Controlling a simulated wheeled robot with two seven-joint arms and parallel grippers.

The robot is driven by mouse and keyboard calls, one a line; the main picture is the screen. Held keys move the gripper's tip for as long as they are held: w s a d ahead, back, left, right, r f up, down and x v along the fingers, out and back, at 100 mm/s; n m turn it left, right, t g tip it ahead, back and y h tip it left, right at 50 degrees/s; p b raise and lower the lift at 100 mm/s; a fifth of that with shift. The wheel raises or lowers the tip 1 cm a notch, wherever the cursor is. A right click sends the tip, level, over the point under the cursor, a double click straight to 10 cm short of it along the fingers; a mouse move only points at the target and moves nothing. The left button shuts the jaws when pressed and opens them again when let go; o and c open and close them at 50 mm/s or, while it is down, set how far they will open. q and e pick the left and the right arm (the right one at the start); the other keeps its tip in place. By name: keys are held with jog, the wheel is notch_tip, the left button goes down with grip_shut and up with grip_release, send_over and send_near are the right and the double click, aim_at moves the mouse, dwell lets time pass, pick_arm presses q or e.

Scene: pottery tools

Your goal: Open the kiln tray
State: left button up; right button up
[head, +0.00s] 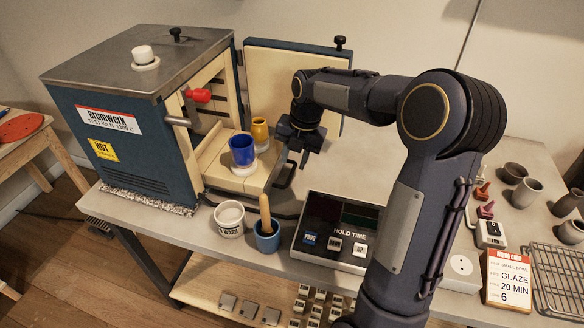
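The kiln (125,125) stands at the left of the table with its door (272,82) swung open to the right. The pale kiln tray (215,172) sticks out of the kiln's front opening. A blue cup (242,150) and a yellow cup (260,132) stand on it. A dark looped handle (287,178) is at the tray's front end. My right gripper (293,161) points down just above this handle, its two fingers apart. I cannot tell whether the fingertips touch the handle. My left gripper is not in view.
A white cup (229,221) and a blue pot with a wooden pestle (266,236) stand before the tray. A hold-time box (338,230) is right of them.

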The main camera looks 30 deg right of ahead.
jog(key=shift+s+d+r, duration=0.1)
jog(key=shift+r, duration=0.55)
jog(key=shift+s+d+r, duration=0.1)
jog(key=shift+r, duration=0.55)
jog(key=s+a+r+m+t, duration=0.1)
jog(key=s+a+r+m, duration=0.15)
jog(key=s+m, duration=0.35)
jog(key=s+a+r+m+t, duration=0.1)
jog(key=s+a+r+m, duration=0.1)
jog(key=s+a+m, duration=0.3)
jog(key=s+a+f+m+t+y, duration=0.1)
jog(key=s+a+f+m, duration=0.1)
jog(key=s+m, duration=0.4)
jog(key=s+a+f+m+y, duration=0.1)
jog(key=s+a+f+m, duration=0.2)
jog(key=s+m, duration=0.4)
jog(key=a+m, duration=0.1)
jog(key=m, duration=0.2)
jog(key=shift+s+m+t, duration=0.3)
jog(key=shift+m+t, duration=0.1)
